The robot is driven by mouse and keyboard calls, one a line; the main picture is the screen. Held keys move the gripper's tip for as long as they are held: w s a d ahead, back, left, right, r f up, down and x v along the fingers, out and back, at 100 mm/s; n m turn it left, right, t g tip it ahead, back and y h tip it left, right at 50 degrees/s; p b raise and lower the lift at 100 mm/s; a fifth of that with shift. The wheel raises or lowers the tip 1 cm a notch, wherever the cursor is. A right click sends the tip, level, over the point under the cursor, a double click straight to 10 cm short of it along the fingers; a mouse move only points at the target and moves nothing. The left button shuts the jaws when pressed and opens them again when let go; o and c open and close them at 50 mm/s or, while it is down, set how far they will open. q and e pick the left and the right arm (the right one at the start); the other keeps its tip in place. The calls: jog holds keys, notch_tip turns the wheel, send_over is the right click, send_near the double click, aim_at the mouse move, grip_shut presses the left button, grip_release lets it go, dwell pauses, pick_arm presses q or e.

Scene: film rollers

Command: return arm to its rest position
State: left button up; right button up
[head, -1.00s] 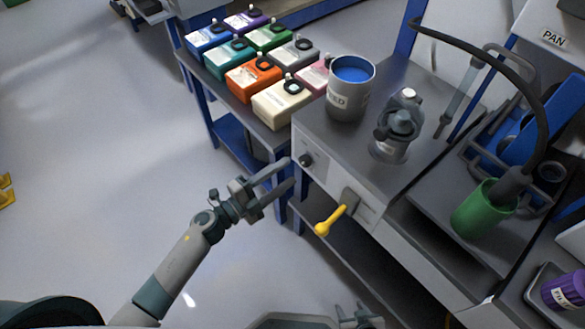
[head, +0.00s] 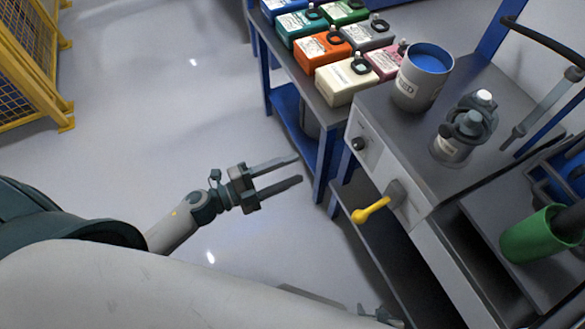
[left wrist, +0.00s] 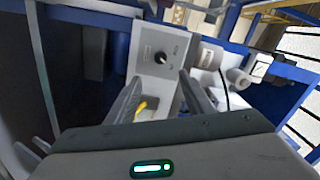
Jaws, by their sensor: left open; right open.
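My left arm reaches in from the lower left in the head view. Its gripper (head: 299,169) is open and empty, fingers pointing right, over the floor short of the bench front. In the left wrist view the open fingers (left wrist: 162,88) point towards the bench front panel with a black knob (left wrist: 161,58). My right gripper (head: 380,315) shows only partly at the bottom edge, low beside the bench; its fingers are hard to make out.
The workbench (head: 367,150) has a yellow lever (head: 371,210) sticking out. On it stand a can of blue paint (head: 424,78) and a grey device (head: 465,128). Several colored containers (head: 348,80) sit behind. A yellow cage (head: 30,65) stands at far left. Floor between is clear.

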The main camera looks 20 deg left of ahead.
dwell(0.4)
pick_arm(q)
jog(key=s+a+f+n+y, duration=0.1)
jog(key=a+f+n+y, duration=0.35)
jog(key=f+n, duration=0.4)
jog(key=a+f+n+y, duration=0.3)
jog(key=f+n+y, duration=0.2)
jog(key=f, duration=0.7)
jog(key=s+d+f+n+g+y, duration=0.1)
jog(key=s+d+f+n+g, duration=0.1)
jog(key=s+f, duration=0.7)
jog(key=s+d+f+n+g+y, duration=0.1)
jog(key=s+d+f+n+g, duration=0.1)
jog(key=s+f+n+g, duration=0.3)
jog(key=s+f, duration=0.4)
jog(key=f, duration=0.1)
jog(key=shift+d, duration=0.15)
jog(key=shift+w, duration=0.15)
